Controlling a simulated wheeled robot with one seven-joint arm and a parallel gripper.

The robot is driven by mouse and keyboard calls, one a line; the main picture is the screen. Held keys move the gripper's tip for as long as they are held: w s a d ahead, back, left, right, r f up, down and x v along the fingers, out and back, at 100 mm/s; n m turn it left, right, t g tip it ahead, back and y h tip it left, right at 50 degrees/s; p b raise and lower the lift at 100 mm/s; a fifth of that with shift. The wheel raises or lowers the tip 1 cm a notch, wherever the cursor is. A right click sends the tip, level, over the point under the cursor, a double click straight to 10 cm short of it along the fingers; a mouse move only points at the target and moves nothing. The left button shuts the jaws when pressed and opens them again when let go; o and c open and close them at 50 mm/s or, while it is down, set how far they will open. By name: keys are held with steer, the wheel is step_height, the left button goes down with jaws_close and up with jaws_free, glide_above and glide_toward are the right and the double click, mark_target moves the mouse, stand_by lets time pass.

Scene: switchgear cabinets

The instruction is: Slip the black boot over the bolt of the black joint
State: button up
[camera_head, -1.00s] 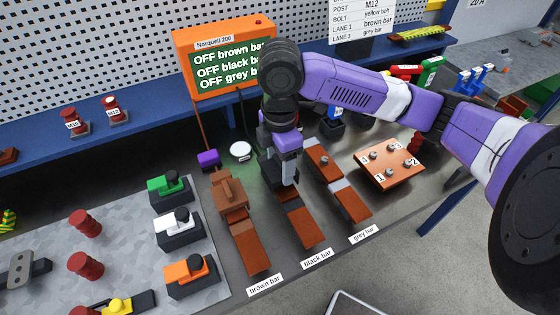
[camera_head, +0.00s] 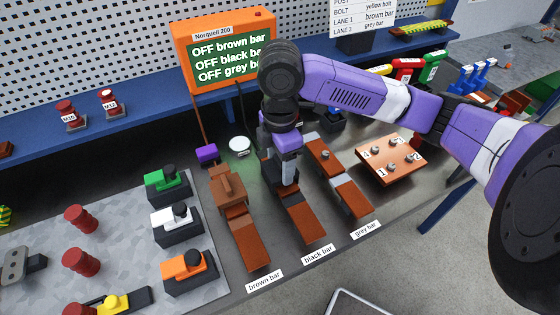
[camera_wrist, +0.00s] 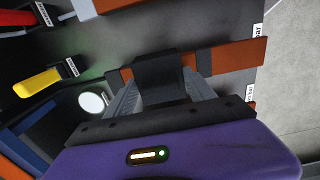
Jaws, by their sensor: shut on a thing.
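My gripper (camera_head: 287,172) points down over the far part of the black bar (camera_head: 306,226), the middle of three copper bars. It is shut on the black boot (camera_wrist: 160,72), whose dark body sits between the grey fingers in the wrist view.
The brown bar (camera_head: 249,243) at left has a brown boot (camera_head: 230,184) on it. The grey bar (camera_head: 352,200) at right shows a bare bolt (camera_head: 325,155). A numbered copper plate (camera_head: 391,160) lies further right. Coloured holders (camera_head: 178,223) stand at left.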

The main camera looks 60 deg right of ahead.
steer(key=shift+f, duration=0.1)
steer(key=o, duration=1.4)
steer(key=shift+o, duration=0.2)
steer(key=shift+r, duration=3.9)
